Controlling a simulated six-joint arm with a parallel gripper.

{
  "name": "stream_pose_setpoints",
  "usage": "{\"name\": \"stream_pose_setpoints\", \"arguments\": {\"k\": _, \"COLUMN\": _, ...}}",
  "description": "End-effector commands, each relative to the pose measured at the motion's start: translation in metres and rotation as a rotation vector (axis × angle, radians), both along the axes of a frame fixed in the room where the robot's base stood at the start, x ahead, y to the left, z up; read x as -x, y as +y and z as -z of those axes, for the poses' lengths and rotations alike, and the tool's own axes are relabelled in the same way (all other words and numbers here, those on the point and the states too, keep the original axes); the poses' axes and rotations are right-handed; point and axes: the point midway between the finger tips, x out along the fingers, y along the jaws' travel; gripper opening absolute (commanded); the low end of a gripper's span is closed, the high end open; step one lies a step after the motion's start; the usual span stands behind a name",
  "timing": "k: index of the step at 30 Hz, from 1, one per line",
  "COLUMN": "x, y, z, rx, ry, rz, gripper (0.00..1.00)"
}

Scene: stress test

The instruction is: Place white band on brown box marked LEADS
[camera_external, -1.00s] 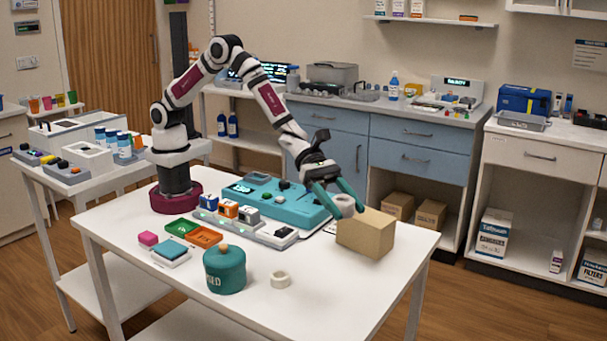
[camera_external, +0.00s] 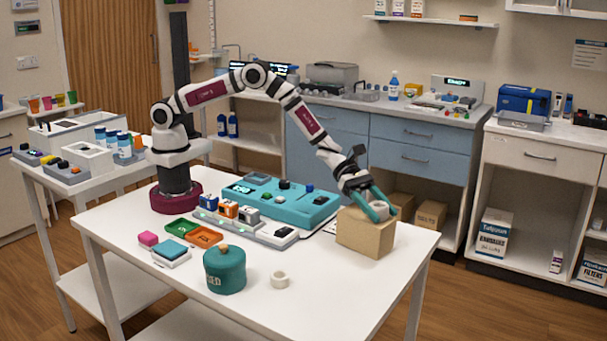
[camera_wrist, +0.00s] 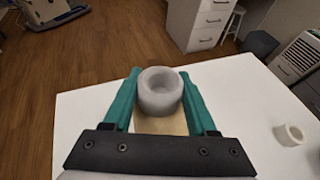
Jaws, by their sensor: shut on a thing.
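My gripper (camera_external: 378,207) is over the brown box (camera_external: 364,238) near the right end of the white table. Its green fingers are shut on a white band (camera_external: 379,210). In the wrist view the band (camera_wrist: 160,92) sits between the fingertips (camera_wrist: 160,88), with a strip of the brown box (camera_wrist: 160,125) below it. The band is at the height of the box top; I cannot tell whether it touches it. No LEADS marking is readable on the box. A second, smaller white band (camera_external: 280,280) lies on the table and shows in the wrist view (camera_wrist: 290,134).
A teal lidded jar (camera_external: 225,272) stands at the table's front. A teal device (camera_external: 280,203) and a grey strip with small blocks lie left of the box. Green and orange trays (camera_external: 205,237) are further left. The table's front right is clear.

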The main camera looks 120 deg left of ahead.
Motion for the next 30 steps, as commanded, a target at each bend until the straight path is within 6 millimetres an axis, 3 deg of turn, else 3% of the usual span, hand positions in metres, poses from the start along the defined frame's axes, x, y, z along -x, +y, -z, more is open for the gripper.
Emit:
{"name": "stream_pose_setpoints", "arguments": {"k": 8, "x": 0.0, "y": 0.0, "z": 0.001, "rx": -0.001, "ry": -0.002, "rz": 0.001, "gripper": 0.03}}
{"name": "stream_pose_setpoints", "arguments": {"k": 9, "x": 0.0, "y": 0.0, "z": 0.001, "rx": -0.001, "ry": -0.002, "rz": 0.001, "gripper": 0.65}}
{"name": "stream_pose_setpoints", "arguments": {"k": 13, "x": 0.0, "y": 0.0, "z": 0.001, "rx": -0.001, "ry": -0.002, "rz": 0.001, "gripper": 0.87}}
{"name": "stream_pose_setpoints", "arguments": {"k": 23, "x": 0.0, "y": 0.0, "z": -0.003, "rx": -0.001, "ry": -0.003, "rz": 0.0, "gripper": 0.87}}
{"name": "stream_pose_setpoints", "arguments": {"k": 30, "x": 0.043, "y": 0.019, "z": -0.022, "rx": -0.001, "ry": -0.001, "rz": -0.003, "gripper": 0.87}}
